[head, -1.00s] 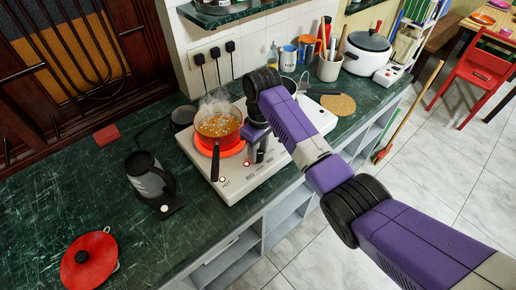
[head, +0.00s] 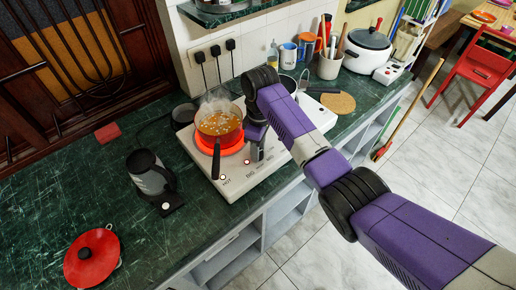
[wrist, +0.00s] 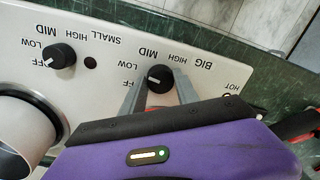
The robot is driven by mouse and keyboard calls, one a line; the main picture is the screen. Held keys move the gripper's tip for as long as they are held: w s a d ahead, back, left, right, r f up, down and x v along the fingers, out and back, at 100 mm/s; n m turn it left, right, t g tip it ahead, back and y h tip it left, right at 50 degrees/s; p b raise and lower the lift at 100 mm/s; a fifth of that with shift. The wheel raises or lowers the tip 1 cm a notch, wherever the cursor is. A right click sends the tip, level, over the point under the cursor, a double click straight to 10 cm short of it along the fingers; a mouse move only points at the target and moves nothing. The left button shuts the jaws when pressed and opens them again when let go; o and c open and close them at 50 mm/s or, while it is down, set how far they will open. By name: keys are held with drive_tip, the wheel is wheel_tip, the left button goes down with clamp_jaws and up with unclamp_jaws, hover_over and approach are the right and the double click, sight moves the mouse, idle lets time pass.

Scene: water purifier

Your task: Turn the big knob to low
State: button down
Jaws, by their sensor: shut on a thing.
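The black big knob (wrist: 160,77) is on the white stove panel (wrist: 95,25), which appears upside down in the wrist view. My gripper (wrist: 159,88) is shut on this knob, with one grey finger on each side. A white mark shows on the left part of the knob, on the side of its LOW lettering; its exact setting is hard to tell. In the head view, my gripper (head: 257,152) is at the front of the white stove (head: 262,172), right of the pot, and the big knob is hidden.
A steaming orange pot (head: 219,125) stands on the red burner, its black handle reaching forward. The small knob (wrist: 59,56) is beside the big one. A kettle (head: 148,173) and red lid (head: 92,256) are on the counter's left. A white cooker (head: 368,48) stands behind right.

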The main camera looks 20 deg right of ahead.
drive_tip(key=shift+w+r, duration=0.1)
drive_tip(key=c, duration=0.9)
unclamp_jaws()
drive_tip(key=shift+w+d+r+b, duration=0.1)
drive_tip(key=shift+r+b, duration=0.25)
drive_tip(key=shift+r, duration=1.6)
drive_tip(key=shift+w+d+r+b, duration=0.1)
drive_tip(key=shift+r+b, duration=0.25)
drive_tip(key=shift+r, duration=1.55)
